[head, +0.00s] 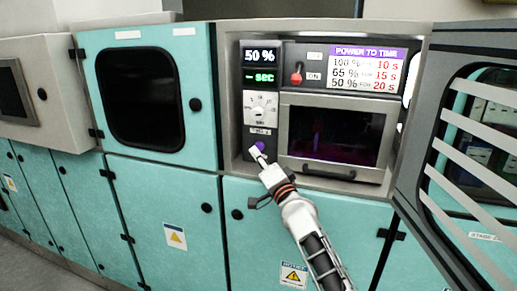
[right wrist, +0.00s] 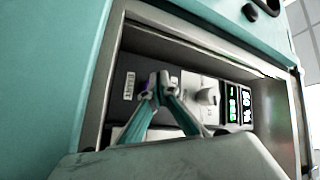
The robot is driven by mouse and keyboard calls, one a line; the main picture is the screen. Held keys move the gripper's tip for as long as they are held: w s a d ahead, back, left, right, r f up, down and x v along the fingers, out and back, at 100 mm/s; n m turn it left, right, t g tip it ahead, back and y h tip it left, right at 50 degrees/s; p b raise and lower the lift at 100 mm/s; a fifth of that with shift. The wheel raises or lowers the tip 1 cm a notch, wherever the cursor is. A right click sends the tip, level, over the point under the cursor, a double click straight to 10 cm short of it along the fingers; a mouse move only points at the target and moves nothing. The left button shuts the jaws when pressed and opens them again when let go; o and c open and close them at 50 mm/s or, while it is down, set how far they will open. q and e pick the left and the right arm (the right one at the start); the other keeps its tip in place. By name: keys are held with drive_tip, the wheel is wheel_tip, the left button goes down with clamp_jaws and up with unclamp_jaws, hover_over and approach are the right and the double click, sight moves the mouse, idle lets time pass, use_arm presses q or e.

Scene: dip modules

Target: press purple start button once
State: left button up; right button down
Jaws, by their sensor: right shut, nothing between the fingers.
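The purple start button (head: 260,146) sits at the bottom of the control column, below the white dial (head: 260,108). My right gripper (head: 257,153) is shut and empty, with its tips at the button in the head view. In the right wrist view the shut fingertips (right wrist: 160,80) overlap the button, and only a sliver of purple (right wrist: 148,86) shows beside them. I cannot tell whether the tips touch it or whether it is pushed in. My left gripper is in neither view.
Displays above the dial read 50 % (head: 260,55) and "- sec" (head: 260,77). A red switch (head: 296,74) is by the ON label. The dark oven window (head: 335,133) is right of the column. A striped cabinet door (head: 465,150) stands open at right.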

drive_tip(key=shift+w, duration=0.15)
idle(0.3)
drive_tip(key=shift+w+d+b, duration=0.15)
drive_tip(key=shift+w+b, duration=0.15)
drive_tip(key=shift+w+d+b, duration=0.2)
drive_tip(key=shift+w+b, duration=0.4)
idle(1.1)
drive_tip(key=shift+s+a+p, duration=0.2)
drive_tip(key=shift+s+p, duration=0.6)
drive_tip(key=shift+p, duration=0.25)
drive_tip(key=shift+s+a, duration=0.1)
drive_tip(key=shift+s, duration=0.1)
